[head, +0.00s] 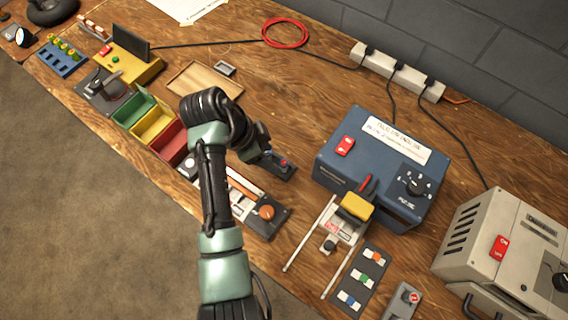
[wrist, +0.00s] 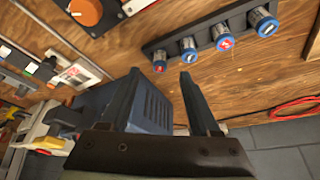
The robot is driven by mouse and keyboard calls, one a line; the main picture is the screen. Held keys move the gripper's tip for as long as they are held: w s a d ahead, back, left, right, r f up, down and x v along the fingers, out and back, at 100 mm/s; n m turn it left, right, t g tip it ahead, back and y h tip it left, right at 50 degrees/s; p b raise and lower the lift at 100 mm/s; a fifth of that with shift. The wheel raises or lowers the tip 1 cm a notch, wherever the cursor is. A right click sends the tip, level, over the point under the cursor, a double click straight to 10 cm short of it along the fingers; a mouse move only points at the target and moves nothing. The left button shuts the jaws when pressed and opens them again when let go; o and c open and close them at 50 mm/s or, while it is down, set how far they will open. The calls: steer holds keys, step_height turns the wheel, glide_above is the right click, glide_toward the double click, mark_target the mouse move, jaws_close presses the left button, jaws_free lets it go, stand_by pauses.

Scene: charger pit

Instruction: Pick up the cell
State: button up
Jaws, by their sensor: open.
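Several short cylindrical cells stand in a dark rack (wrist: 204,26) in the wrist view. One end cell (wrist: 160,64) is blue-topped, two more blue-topped cells (wrist: 188,46) (wrist: 264,24) show, and one is red-topped (wrist: 224,40). I cannot tell which is the task's cell. My gripper (wrist: 160,76) is open and empty; in the picture the left end cell lies between its fingertips, apparently beyond them. In the head view my gripper (head: 264,148) hangs over the rack (head: 284,171), and my arm hides most of it; a red top shows there.
A blue charger box (head: 377,160) stands right of the gripper, with a yellow-topped slide and rails (head: 333,232) before it. An orange-knob box (head: 267,215) lies nearer. Coloured bins (head: 153,123) are left. Bare wood lies behind the gripper.

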mark_target(282, 163)
steer(key=shift+d+x, duration=0.1)
steer(key=shift+x, duration=1.45)
steer(key=shift+d+x, duration=0.15)
steer(key=shift+x, duration=1.45)
steer(key=shift+r, duration=0.15)
steer(key=shift+c, duration=0.3)
jaws_close()
